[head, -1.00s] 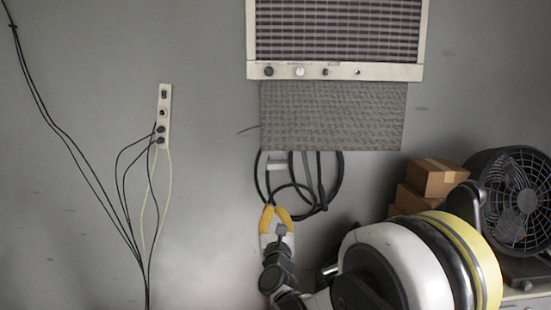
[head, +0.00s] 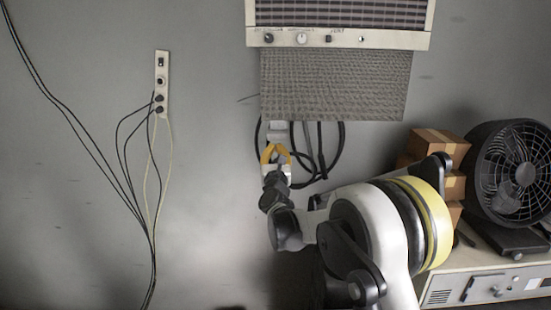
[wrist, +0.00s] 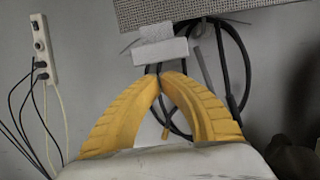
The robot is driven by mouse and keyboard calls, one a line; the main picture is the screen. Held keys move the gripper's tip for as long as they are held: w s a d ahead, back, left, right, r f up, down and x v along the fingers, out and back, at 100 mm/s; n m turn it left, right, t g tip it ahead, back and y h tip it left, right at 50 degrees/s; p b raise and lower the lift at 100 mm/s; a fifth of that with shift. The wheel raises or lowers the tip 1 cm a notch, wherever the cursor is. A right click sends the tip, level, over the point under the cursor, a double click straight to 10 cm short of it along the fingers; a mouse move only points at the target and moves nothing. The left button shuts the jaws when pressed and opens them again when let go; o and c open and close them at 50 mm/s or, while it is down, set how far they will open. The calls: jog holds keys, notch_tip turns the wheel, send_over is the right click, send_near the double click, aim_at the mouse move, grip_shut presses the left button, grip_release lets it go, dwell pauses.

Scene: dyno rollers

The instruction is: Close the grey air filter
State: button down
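The grey air filter (head: 335,84) is a textured mesh panel hanging below the front of a wall air unit (head: 340,40). Its lower edge also shows at the top of the wrist view (wrist: 200,12). A pale handle-like block (head: 277,131) sits under the filter's lower left edge, and it shows just beyond my fingertips in the wrist view (wrist: 160,51). My gripper (head: 274,148) has yellow fingers pointing up toward this block. In the wrist view the fingertips (wrist: 171,74) come together, with nothing seen held between them. Whether they touch the block is unclear.
Black cables (head: 325,150) loop on the wall behind my gripper. A socket strip (head: 161,85) with hanging cords is at left. Cardboard boxes (head: 437,145) and a black fan (head: 510,170) stand on a cabinet (head: 485,285) at right. The wall between strip and filter is bare.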

jog(key=shift+w+r, duration=0.15)
jog(key=shift+r, duration=0.1)
jog(key=shift+r, duration=0.1)
notch_tip(320, 180, up, 25)
jog(key=p, duration=0.9)
send_over(276, 133)
jog(key=shift+a, duration=0.1)
jog(key=shift+f, duration=0.2)
